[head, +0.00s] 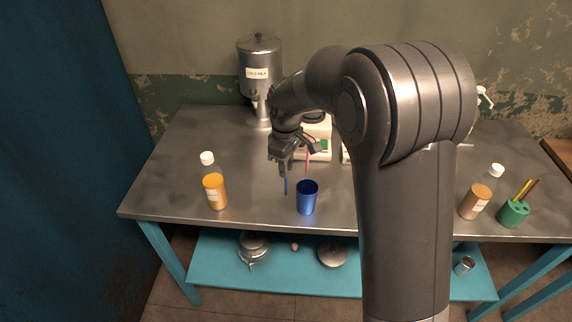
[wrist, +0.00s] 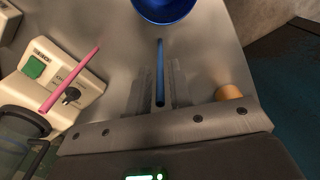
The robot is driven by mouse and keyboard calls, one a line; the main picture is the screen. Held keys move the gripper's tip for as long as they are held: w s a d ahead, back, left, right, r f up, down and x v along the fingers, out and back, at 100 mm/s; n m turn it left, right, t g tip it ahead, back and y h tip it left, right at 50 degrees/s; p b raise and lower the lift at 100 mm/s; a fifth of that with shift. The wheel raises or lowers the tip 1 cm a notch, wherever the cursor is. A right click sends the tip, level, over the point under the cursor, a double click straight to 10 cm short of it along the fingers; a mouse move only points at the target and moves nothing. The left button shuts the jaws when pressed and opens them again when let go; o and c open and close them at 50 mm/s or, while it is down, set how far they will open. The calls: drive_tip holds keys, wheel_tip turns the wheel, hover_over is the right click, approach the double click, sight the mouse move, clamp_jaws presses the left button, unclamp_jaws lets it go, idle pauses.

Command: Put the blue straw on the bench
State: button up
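The blue straw (wrist: 160,72) is between the two fingers of my gripper (wrist: 160,84), lined up with them. In the head view the blue straw (head: 286,186) points down, nearly upright, below my gripper (head: 283,170). It is outside the blue cup (head: 307,198), just left of it. The fingers are close to the straw on both sides; whether they touch it is unclear. The metal bench (head: 250,208) lies below; I cannot tell whether the straw's lower end touches it. The blue cup also shows at the top of the wrist view (wrist: 165,8).
A pink straw (wrist: 72,78) is near a white device (wrist: 50,75) behind my gripper. An orange bottle (head: 215,190) stands left. Another bottle (head: 475,202) and a green holder (head: 513,212) stand right. A metal milk urn (head: 259,75) is at the back.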

drive_tip(key=shift+o, duration=0.7)
drive_tip(key=shift+r, duration=0.1)
wheel_tip(320, 180, up, 12)
drive_tip(key=shift+f, duration=0.1)
drive_tip(key=shift+d+r, duration=0.1)
drive_tip(key=shift+r, duration=0.15)
drive_tip(key=s+d+r+m+t, duration=0.25)
drive_tip(key=s+d+m, duration=0.25)
drive_tip(key=s+d, duration=0.4)
drive_tip(key=s+d+r+m+t, duration=0.25)
drive_tip(key=s+d+m, duration=0.25)
drive_tip(key=s+d, duration=0.4)
drive_tip(key=s+d+f+m, duration=0.1)
drive_tip(key=s+f+m, duration=0.1)
drive_tip(key=s, duration=0.6)
drive_tip(key=shift+s+d+f+m+t, duration=0.3)
drive_tip(key=shift+d+m, duration=0.1)
drive_tip(key=shift+m, duration=0.4)
